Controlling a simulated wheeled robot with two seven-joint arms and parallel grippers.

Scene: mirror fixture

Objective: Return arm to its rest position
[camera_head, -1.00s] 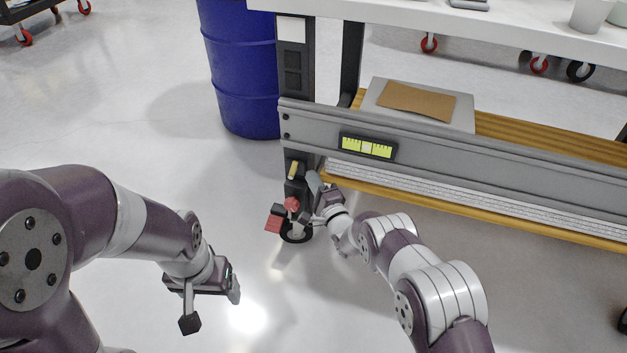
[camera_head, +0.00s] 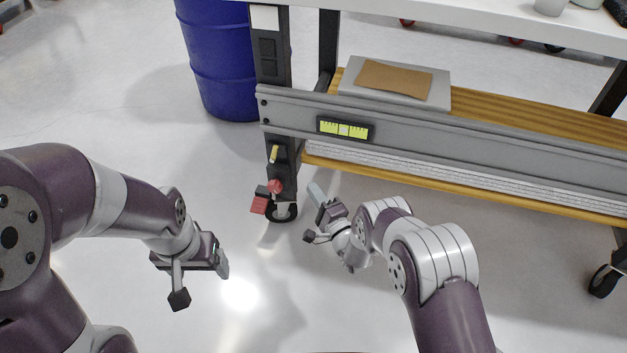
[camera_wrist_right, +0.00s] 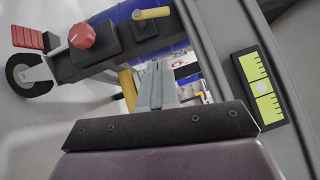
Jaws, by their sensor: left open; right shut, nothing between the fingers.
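My right arm reaches in from the bottom right in the head view. Its gripper (camera_head: 317,192) is empty, its fingers together, pointing up over the floor just right of the bench's caster. In the right wrist view, the closed fingers (camera_wrist_right: 156,84) point toward the bench frame, with the red knob (camera_wrist_right: 82,36) left of them and the yellow level (camera_wrist_right: 260,88) to the right. My left gripper (camera_head: 222,264) is open and empty over bare floor at lower left. I cannot tell whether the right fingers touch anything, but they look apart from the post.
The bench post (camera_head: 270,60) carries a yellow handle (camera_head: 273,154) and a red knob (camera_head: 275,186) above a caster (camera_head: 282,213) with a red pedal (camera_head: 259,204). A grey rail (camera_head: 470,142) runs rightward. A blue barrel (camera_head: 222,65) stands behind. Floor between my arms is clear.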

